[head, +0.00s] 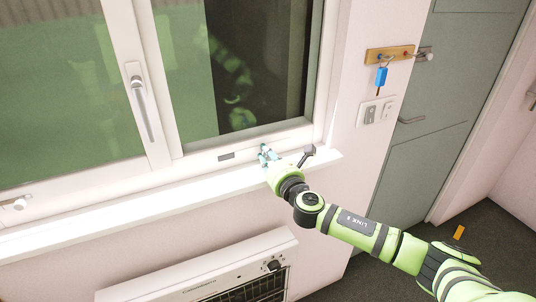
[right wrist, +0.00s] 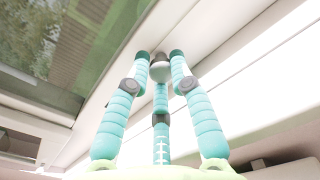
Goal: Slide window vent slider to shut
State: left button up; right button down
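The window frame's lower rail (head: 245,145) runs above a white sill. My right gripper (head: 266,154) is at this rail, near its right end, just right of a small dark slot (head: 226,156). In the right wrist view a round pale knob (right wrist: 160,71), apparently the vent slider's, sits between the teal fingertips of my right gripper (right wrist: 160,56). The two outer fingers touch or nearly touch its sides, and the third finger is below it. The gripper hides the knob in the head view. My left gripper is not in view.
Another round knob (head: 20,204) is at the lower left of the window. A window handle (head: 143,100) is on the middle frame. A heater (head: 205,272) stands below the sill (head: 110,212). A key rack (head: 390,54) and light switches (head: 375,112) are on the right wall beside a grey door (head: 430,150).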

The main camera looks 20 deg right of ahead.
aim_at(244, 151)
jog(key=shift+d+r, duration=0.1)
jog(key=shift+r, duration=0.05)
jog(key=a+p, duration=0.1)
jog(key=a, duration=0.4)
jog(key=shift+a+r+p, duration=0.15)
jog(key=shift+a+p, duration=0.1)
jog(key=shift+p, duration=0.1)
jog(key=shift+d, duration=0.1)
jog(key=c, duration=1.3)
grip_release()
jog(key=shift+c, duration=0.2)
jog(key=shift+o, duration=1.2)
jog(key=shift+w+a, duration=0.1)
jog(key=shift+a, duration=0.1)
